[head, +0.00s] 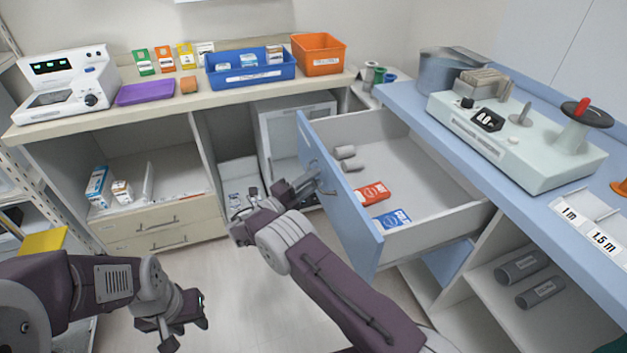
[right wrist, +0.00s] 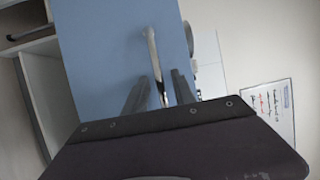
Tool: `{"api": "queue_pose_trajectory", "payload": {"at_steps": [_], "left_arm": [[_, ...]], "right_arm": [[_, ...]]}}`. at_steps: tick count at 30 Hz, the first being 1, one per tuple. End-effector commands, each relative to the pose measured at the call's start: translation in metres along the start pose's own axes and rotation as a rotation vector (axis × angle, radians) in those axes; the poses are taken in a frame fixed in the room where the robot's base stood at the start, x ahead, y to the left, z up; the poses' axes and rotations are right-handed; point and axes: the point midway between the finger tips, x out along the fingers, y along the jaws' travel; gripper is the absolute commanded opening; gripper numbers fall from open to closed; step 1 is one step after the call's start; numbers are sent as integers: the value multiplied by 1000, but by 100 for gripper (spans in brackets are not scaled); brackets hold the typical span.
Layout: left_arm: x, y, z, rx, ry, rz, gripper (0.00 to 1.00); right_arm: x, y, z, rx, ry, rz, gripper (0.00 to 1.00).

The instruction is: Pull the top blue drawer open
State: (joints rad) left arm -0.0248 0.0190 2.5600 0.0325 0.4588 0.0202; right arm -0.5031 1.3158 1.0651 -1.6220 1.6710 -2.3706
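The top blue drawer (head: 345,190) stands pulled well out from under the blue counter in the head view, its inside showing. Its blue front also fills the upper middle of the right wrist view (right wrist: 100,60). The metal handle (right wrist: 154,65) runs between the two fingers of my right gripper (right wrist: 158,92), with a visible gap on each side. In the head view my right gripper (head: 312,182) is at the drawer front, by the handle. My left gripper (head: 188,322) hangs low over the floor, away from the drawer; its finger opening is unclear.
The drawer holds grey rolls (head: 346,153), a red packet (head: 373,192) and a blue packet (head: 392,219). A pale green machine (head: 520,140) stands on the blue counter. The back counter bears a blue bin (head: 250,72) and an orange bin (head: 318,54). The floor between is clear.

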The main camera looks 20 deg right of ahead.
Motion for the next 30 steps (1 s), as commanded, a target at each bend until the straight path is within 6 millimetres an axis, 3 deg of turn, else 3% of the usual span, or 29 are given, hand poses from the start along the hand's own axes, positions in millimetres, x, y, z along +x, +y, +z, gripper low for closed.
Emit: {"api": "queue_pose_trajectory", "payload": {"at_steps": [9,12,30], "left_arm": [[-5,0,0,0,0,0,36],[-5,0,0,0,0,0,36],[-5,0,0,0,0,0,36]], "right_arm": [[-66,0,1,0,-5,0,32],[-80,1,0,1,-3,0,32],[-87,0,0,-1,-1,0,32]]}}
